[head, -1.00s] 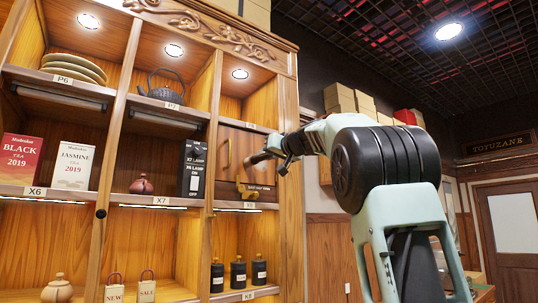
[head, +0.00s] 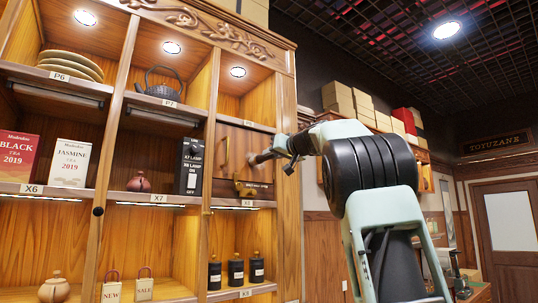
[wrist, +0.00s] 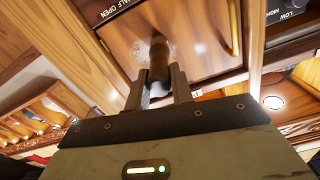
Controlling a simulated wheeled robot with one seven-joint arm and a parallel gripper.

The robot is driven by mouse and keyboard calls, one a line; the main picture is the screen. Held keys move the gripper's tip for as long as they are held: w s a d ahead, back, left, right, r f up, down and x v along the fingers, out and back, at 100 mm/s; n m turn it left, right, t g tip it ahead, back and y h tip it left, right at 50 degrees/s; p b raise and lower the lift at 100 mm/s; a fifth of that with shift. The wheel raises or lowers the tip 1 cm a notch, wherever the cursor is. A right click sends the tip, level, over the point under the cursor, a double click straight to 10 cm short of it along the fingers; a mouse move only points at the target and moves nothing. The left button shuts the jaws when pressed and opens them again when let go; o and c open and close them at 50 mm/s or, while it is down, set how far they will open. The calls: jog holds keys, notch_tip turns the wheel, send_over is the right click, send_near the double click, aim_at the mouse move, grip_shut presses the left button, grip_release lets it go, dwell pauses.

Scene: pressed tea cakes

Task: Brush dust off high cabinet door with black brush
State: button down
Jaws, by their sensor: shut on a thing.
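The high cabinet door (head: 235,140) is a brown wooden panel with a vertical handle, in the right column of the cabinet. It also shows in the wrist view (wrist: 205,55). My gripper (head: 275,155) is in front of the door's right part. In the wrist view my gripper (wrist: 157,85) is shut on the handle of a brush (wrist: 158,60), which looks dark brown here. The brush's far end reaches the door surface near a pale, speckled dusty patch (wrist: 143,52); its bristles are hard to make out. In the head view the brush (head: 259,158) points left at the door.
A brass-coloured catch and a "HALF OPEN" label (wrist: 112,8) are at the door's edge. Black bottles (head: 236,270) stand below. Open room lies to the right.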

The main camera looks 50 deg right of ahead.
jog(key=shift+s+d+r+b, duration=0.2)
jog(key=shift+d+r+b, duration=0.1)
jog(key=shift+d, duration=0.55)
jog(key=shift+s+d+r+b, duration=0.15)
jog(key=shift+d+r, duration=0.1)
jog(key=shift+d, duration=0.6)
dwell(2.7)
jog(key=w+a+b, duration=0.1)
jog(key=a+b, duration=0.1)
jog(key=a, duration=0.4)
jog(key=shift+w+a+b, duration=0.3)
jog(key=shift+w+a, duration=0.05)
dwell(1.5)
jog(key=shift+s, duration=0.1)
jog(key=shift+b+v, duration=1.4)
jog(key=shift+v, duration=1.5)
